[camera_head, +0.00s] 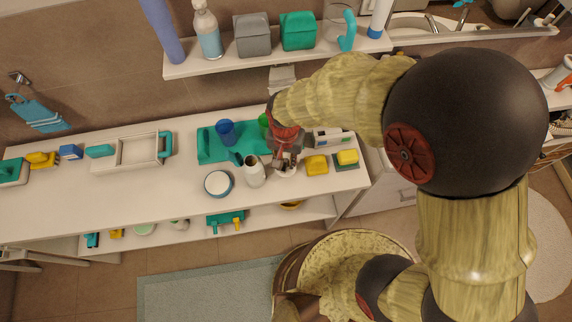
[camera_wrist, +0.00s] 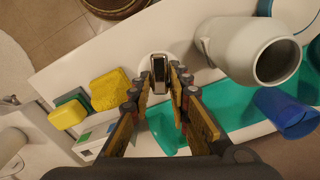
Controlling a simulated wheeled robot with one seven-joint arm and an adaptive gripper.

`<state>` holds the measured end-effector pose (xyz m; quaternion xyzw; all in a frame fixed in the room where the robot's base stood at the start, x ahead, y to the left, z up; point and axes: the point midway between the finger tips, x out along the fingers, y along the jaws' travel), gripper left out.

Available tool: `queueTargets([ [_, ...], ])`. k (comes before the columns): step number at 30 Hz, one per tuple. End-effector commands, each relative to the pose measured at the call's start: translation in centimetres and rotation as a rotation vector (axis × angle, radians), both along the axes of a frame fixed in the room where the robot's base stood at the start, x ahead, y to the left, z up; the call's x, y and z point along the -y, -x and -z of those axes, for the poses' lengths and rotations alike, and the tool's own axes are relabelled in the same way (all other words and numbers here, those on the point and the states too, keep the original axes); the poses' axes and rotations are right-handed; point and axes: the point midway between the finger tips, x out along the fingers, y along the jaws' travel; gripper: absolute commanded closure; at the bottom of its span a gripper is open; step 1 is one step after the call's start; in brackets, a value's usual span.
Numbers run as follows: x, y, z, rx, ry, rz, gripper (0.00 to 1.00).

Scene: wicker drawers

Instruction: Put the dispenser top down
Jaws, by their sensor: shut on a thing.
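The dispenser top (camera_wrist: 160,70) is a small metallic piece between my fingertips in the wrist view. My gripper (camera_wrist: 161,80) is shut on it, over the right part of the counter. A white rounded thing (camera_wrist: 147,62) shows just behind the top; I cannot tell whether the two touch. In the head view my gripper (camera_head: 287,160) hangs over the same place, and its fingers hide most of the top. A pale open-mouthed bottle (camera_head: 254,173) stands close to the left of my gripper; it also shows in the wrist view (camera_wrist: 222,42).
A teal tray (camera_head: 207,146) with a blue cup (camera_head: 225,132) lies behind the bottle. A round white bowl (camera_head: 218,184) stands left. Yellow sponges (camera_head: 316,165) lie to the right. A shelf (camera_head: 215,68) with bottles hangs above. The counter's front left (camera_head: 100,205) is clear.

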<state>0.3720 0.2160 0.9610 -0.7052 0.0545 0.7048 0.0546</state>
Motion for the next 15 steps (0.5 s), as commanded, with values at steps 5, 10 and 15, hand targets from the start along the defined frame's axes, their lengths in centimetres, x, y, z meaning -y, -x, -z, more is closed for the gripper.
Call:
queueTargets([
  [5, 0.1, 0.1, 2.8, -0.002, 0.002, 0.0, 1.0],
  [10, 0.1, 0.0, 2.9, 0.0, 0.0, 0.0, 1.0],
  [15, 0.1, 0.1, 3.1, -0.001, 0.001, 0.0, 1.0],
])
